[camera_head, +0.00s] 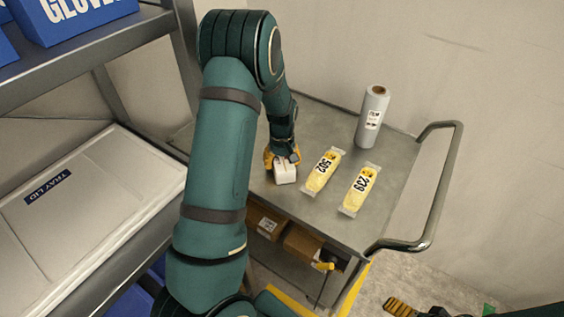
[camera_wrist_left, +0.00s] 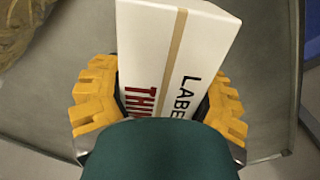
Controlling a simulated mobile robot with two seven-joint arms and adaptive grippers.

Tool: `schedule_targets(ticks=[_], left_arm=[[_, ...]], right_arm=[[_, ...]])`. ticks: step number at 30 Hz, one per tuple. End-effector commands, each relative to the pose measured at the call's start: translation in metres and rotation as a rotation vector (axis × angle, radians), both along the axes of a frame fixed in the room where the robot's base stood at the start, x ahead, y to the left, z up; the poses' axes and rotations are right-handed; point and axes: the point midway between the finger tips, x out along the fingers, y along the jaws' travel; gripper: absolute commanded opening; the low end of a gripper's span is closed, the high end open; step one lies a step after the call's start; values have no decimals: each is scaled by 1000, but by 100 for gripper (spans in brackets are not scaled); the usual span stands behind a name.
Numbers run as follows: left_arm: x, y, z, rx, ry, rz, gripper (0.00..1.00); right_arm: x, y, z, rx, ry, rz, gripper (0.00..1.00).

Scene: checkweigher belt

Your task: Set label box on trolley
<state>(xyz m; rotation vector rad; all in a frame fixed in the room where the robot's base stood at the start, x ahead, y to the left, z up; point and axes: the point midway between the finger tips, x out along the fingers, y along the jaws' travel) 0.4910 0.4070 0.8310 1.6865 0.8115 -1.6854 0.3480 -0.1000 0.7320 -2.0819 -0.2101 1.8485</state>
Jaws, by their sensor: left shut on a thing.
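The label box (camera_head: 285,174) is a small white carton held over the near-left part of the grey trolley (camera_head: 333,218) top. It also shows in the left wrist view (camera_wrist_left: 146,45), with a tan strip and partly hidden "LABE" and "THI" lettering. My left gripper (camera_head: 283,158) is shut on it, with yellow fingers on both sides. I cannot tell whether the box touches the trolley top. My right gripper (camera_head: 400,308) shows only partly at the bottom edge, away from the trolley, and its opening is unclear.
Two yellow packets, marked 502 (camera_head: 322,172) and 229 (camera_head: 359,189), lie right of the box. A film roll (camera_head: 373,117) stands behind them. Cardboard boxes (camera_head: 303,244) sit on the lower shelf. A tray lid (camera_head: 95,215) and rack are at left. The trolley handle (camera_head: 437,190) is at right.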

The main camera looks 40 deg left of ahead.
Motion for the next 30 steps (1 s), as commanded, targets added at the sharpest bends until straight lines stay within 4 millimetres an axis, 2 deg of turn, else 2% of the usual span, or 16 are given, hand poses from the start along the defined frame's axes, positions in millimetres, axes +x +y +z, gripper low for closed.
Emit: schedule_targets(ticks=[4,5,6,7,14,19,30], left_arm=[[0,0,-4,0,0,0,20],[0,0,-3,0,0,0,76],[0,0,-3,0,0,0,90],[0,0,-3,0,0,0,100],[0,0,-3,0,0,0,100],[1,0,9,0,-3,0,100],[1,0,82,0,-4,-1,100]], right_arm=[[0,0,-3,0,-1,0,100],[0,0,-2,0,-1,0,100],[0,0,-2,0,-1,0,100],[0,0,-2,0,-1,0,100],[0,0,-2,0,-1,0,100],[0,0,3,0,1,0,100],[-4,0,20,1,9,2,100]])
